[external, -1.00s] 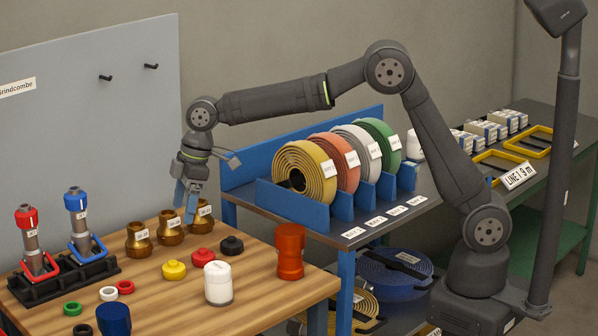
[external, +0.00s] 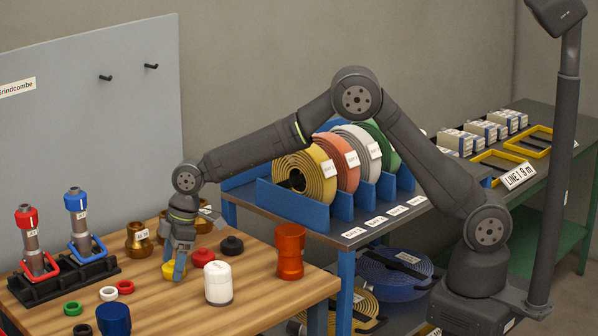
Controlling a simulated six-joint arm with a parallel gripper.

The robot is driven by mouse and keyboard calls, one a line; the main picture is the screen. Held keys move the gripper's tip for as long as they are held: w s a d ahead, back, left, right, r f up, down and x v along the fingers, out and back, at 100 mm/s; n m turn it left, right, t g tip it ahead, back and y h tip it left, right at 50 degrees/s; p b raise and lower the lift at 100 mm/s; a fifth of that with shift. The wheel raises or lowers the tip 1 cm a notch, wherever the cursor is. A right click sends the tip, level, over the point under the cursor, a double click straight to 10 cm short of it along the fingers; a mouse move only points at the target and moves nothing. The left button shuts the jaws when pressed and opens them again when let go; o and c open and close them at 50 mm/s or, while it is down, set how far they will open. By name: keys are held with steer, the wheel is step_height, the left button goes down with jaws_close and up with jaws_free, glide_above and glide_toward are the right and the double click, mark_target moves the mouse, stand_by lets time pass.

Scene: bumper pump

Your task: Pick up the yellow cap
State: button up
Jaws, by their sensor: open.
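The yellow cap (external: 169,274) sits on the wooden table (external: 258,296), partly hidden behind my gripper's fingers. My gripper (external: 174,274) points down at the cap with its blue-grey fingertips low beside or around it. The gripper is open; whether the fingers touch the cap cannot be told from this view.
A red cap (external: 203,257) and a black cap (external: 232,245) sit close to the right. A white jar (external: 218,284) and an orange cylinder (external: 290,252) stand further right. Brass fittings (external: 138,240) stand behind. Coloured rings (external: 109,293) and a blue cup (external: 113,319) lie front left.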

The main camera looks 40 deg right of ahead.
steer(key=shift+f, duration=0.25)
steer(key=c, duration=1)
steer(key=shift+c, duration=0.2)
steer(key=shift+r, duration=0.1)
